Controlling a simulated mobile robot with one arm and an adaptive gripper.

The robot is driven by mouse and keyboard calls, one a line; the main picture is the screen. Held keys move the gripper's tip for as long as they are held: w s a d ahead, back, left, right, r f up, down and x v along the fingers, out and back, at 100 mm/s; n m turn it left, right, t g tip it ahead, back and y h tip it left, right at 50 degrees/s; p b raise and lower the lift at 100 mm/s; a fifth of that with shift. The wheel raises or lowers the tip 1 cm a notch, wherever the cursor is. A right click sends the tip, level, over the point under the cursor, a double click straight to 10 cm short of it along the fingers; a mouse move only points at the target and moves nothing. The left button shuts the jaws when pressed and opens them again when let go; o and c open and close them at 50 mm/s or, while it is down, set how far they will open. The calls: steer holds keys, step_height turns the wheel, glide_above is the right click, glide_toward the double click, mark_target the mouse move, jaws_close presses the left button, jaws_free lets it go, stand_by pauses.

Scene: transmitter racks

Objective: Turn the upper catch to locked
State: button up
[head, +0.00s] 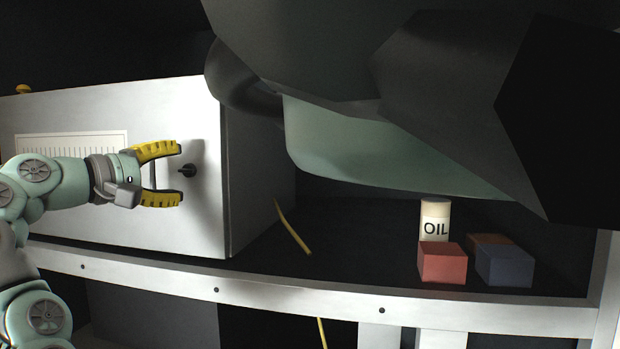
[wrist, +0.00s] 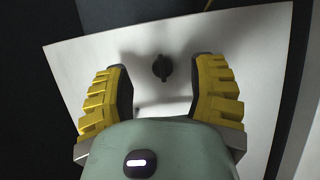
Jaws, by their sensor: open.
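A small black catch (head: 187,170) sticks out from the right part of the white cabinet's front (head: 190,110). It also shows in the wrist view (wrist: 162,67), as a dark round knob with a narrow bar running roughly up and down. I see only this one catch; no marks for its positions can be read. My gripper (head: 181,173) is open, its yellow-padded fingers above and below the catch in the head view. In the wrist view my gripper (wrist: 163,85) has a finger on each side of the catch, with clear gaps. I see no contact.
The cabinet stands on a shelf with a white front edge (head: 150,278). A cream OIL can (head: 434,219), a red box (head: 442,262) and a dark blue box (head: 504,265) stand at the right. A yellow cable (head: 293,228) hangs beside the cabinet. My own body hides the upper right.

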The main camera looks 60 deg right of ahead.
steer(key=a, duration=0.8)
steer(key=shift+d, duration=0.1)
